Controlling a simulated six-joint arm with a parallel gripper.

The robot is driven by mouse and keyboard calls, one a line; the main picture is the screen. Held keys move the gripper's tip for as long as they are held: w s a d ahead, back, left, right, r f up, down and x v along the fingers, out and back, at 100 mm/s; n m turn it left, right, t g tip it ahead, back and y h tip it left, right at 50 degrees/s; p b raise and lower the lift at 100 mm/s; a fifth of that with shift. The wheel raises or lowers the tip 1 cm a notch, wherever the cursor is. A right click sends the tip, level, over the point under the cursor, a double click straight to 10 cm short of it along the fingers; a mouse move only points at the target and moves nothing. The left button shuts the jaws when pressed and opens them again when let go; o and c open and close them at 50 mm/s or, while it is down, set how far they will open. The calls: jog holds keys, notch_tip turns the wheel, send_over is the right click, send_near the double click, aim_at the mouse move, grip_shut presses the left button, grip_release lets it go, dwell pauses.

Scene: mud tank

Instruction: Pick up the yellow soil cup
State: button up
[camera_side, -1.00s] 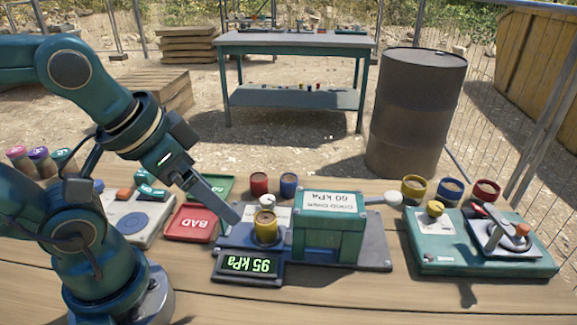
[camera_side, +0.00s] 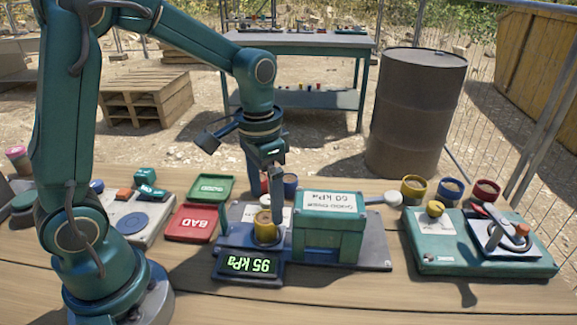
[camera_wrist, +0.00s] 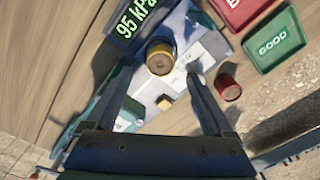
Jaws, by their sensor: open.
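The yellow soil cup (camera_side: 265,229) stands upright on the platform of the tester with the 95 kPa display (camera_side: 248,264). Brown soil shows in its top. In the wrist view the cup (camera_wrist: 160,58) lies between the lines of my two fingers, near their tips. My gripper (camera_side: 266,207) points down just over the cup, with its fingers apart. It also shows in the wrist view (camera_wrist: 160,74), with nothing held. I cannot tell whether a finger touches the cup. A second yellow cup (camera_side: 414,188) stands at the back right.
The teal box marked 60 kPa (camera_side: 328,225) stands close right of the cup. A red BAD tray (camera_side: 191,223) and green GOOD tray (camera_side: 211,188) lie left.

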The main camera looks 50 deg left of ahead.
aim_at(266, 220)
jog(key=shift+s+f, duration=0.15)
jog(key=shift+f, duration=2.8)
grip_shut()
jog(key=shift+r, duration=0.15)
